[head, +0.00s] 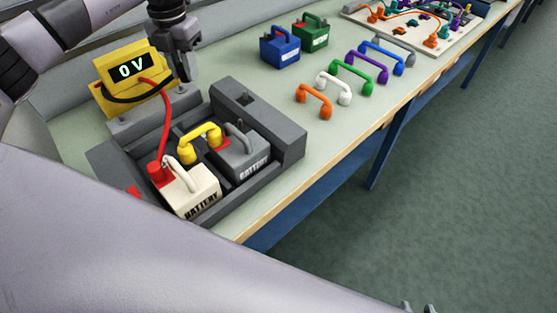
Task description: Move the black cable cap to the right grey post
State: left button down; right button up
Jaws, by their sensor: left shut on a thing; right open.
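My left gripper (180,79) is shut at the right side of the yellow meter, above the back of the grey tray. The black cable (137,99) curves across the front of the meter and ends at this gripper. The black cap at its end is mostly hidden by the fingers. The grey battery (243,158) sits in the right of the tray, with a red post under the yellow link and a grey handle. A small grey post (239,123) seems to stand at its back; details are unclear. My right gripper (420,308) is open and empty, barely visible at the bottom edge.
A red cable (166,120) runs to the white battery (190,190). A yellow link (200,135) arches between the batteries. The grey tray (285,150) has raised walls. Blue and green batteries and several coloured links stand farther right.

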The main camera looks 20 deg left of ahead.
pick_arm(q)
jog(key=w+a, duration=0.5)
jog(key=a, duration=0.3)
jog(key=shift+w+a, duration=0.25)
jog(key=shift+a, duration=0.05)
dwell(0.3)
jog(key=shift+f+b, duration=0.75)
jog(key=shift+f, duration=1.8)
jog(key=shift+f+b, duration=0.5)
jog(key=shift+f, duration=0.55)
jog(key=shift+f, duration=0.1)
